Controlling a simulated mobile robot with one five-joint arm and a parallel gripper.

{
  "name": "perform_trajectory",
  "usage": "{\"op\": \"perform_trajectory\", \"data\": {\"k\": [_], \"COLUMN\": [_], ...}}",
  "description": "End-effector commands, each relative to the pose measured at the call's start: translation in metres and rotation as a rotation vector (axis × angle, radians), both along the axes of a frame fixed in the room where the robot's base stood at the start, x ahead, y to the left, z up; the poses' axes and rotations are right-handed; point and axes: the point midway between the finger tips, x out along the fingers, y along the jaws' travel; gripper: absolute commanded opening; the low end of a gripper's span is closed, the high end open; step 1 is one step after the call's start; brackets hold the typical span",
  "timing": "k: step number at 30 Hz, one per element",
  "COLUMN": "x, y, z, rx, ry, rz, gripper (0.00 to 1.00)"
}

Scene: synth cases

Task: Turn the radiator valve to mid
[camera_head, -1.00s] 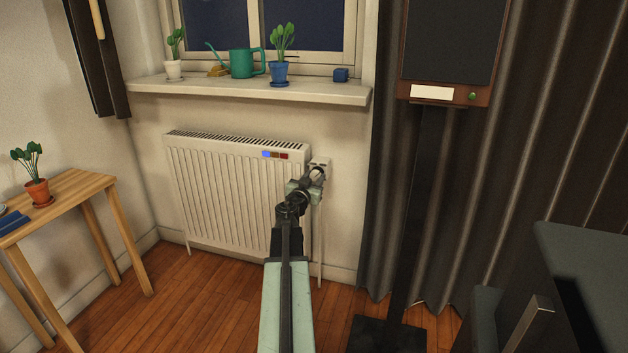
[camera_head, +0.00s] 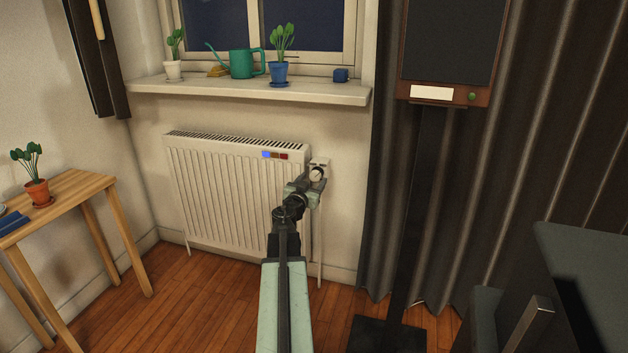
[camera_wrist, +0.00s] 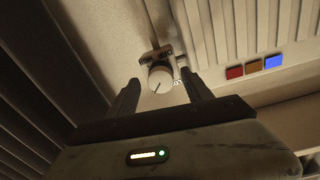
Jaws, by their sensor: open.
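The radiator valve is a round pale knob (camera_head: 316,174) at the radiator's upper right end. In the wrist view the knob (camera_wrist: 160,76) shows a dark pointer line towards the lower left of the picture, with small dark markings beside it. My gripper (camera_head: 308,186) is open, just in front of and below the knob in the head view. In the wrist view the knob appears between my two dark fingertips, with nothing gripped. The white radiator (camera_head: 225,190) has a blue, a brown and a red patch at its top right; the blue one (camera_wrist: 273,62) is brightest.
A windowsill (camera_head: 310,94) above holds plants, a green watering can (camera_head: 241,63) and a blue mug (camera_head: 340,75). A dark curtain (camera_head: 385,200) and a stand with a dark panel (camera_head: 450,45) are to the right. A wooden table (camera_head: 80,190) stands left.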

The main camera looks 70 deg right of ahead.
Motion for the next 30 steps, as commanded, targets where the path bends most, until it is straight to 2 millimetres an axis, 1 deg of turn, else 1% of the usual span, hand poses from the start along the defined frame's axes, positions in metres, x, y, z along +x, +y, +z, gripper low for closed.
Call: {"op": "perform_trajectory", "data": {"k": [1,3,6,9,24,26,29,30], "x": [-0.001,-0.001,-0.003,-0.002,0.000,0.016,0.069,0.099], "y": [0.014,0.029,0.048,0.057,0.057,0.063,0.086,0.101], "z": [0.000,0.000,0.000,0.000,0.001,0.004,0.012,0.017], "rx": [0.000,0.000,0.000,0.000,0.000,0.000,0.000,0.000], "ry": [0.000,0.000,0.000,0.000,0.000,0.000,0.000,0.000], "rz": [0.002,0.003,0.001,0.001,0.004,0.025,0.102,0.144], "gripper": [0.58,0.58,0.58,0.58,0.58,0.58,0.58,0.58]}}
